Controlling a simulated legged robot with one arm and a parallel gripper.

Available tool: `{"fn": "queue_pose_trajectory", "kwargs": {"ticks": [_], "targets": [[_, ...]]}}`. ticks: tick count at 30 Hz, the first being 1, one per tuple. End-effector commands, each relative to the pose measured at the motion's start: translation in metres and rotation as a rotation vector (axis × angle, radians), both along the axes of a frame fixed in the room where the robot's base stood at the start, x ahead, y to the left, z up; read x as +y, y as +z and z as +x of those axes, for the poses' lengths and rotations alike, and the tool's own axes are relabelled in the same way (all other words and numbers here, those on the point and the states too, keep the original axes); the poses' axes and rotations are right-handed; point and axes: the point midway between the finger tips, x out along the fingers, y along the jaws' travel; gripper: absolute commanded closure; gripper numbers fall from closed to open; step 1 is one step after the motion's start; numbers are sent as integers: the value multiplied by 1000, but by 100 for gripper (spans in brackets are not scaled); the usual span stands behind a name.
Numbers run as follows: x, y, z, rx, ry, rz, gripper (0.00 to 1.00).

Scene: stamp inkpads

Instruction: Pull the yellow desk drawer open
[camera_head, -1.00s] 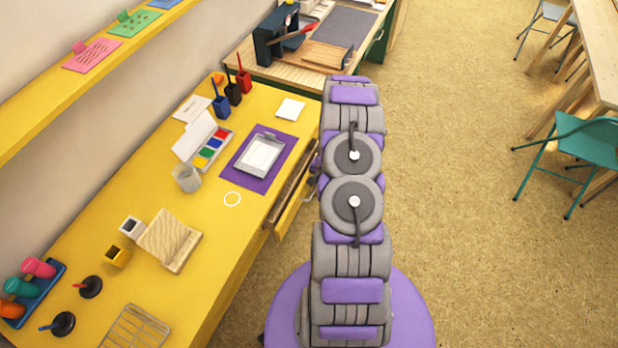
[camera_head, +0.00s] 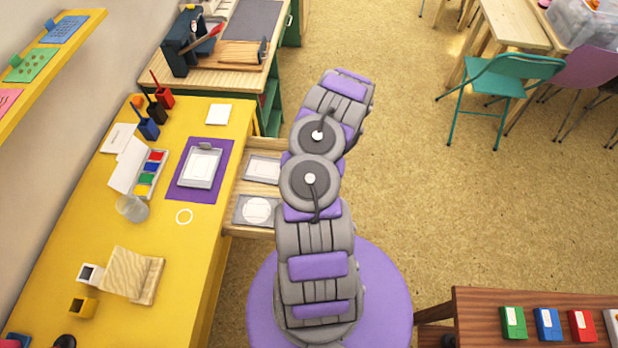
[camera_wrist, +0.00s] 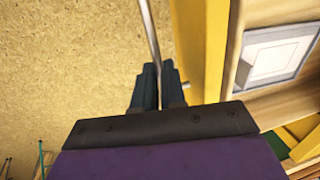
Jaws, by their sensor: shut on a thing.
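The yellow desk (camera_head: 205,235) runs along the left in the head view. Its drawer (camera_head: 262,190) is pulled out on the right side, showing a pale wooden inside with flat grey-and-white items in it. In the wrist view the yellow drawer front (camera_wrist: 207,40) stands right of my fingers, with the open drawer beyond it. My gripper (camera_wrist: 161,72) is shut on the thin metal drawer handle (camera_wrist: 150,30), which runs up from between the fingers. In the head view my arm hides the gripper and handle.
On the desk are a purple mat (camera_head: 213,165) with a clipboard-like piece, a paint box (camera_head: 150,170), a clear cup (camera_head: 132,208) and a wooden block (camera_head: 128,272). A brown table (camera_head: 480,320) stands at lower right. Open floor (camera_head: 430,220) lies right of my arm.

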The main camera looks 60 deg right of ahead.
Motion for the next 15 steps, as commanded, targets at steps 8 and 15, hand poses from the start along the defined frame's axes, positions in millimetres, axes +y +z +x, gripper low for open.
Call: {"fn": "queue_pose_trajectory", "kwargs": {"ticks": [8,15], "targets": [[2,-2,-4,2,1,9,100],[2,-2,-4,2,1,9,83]]}}
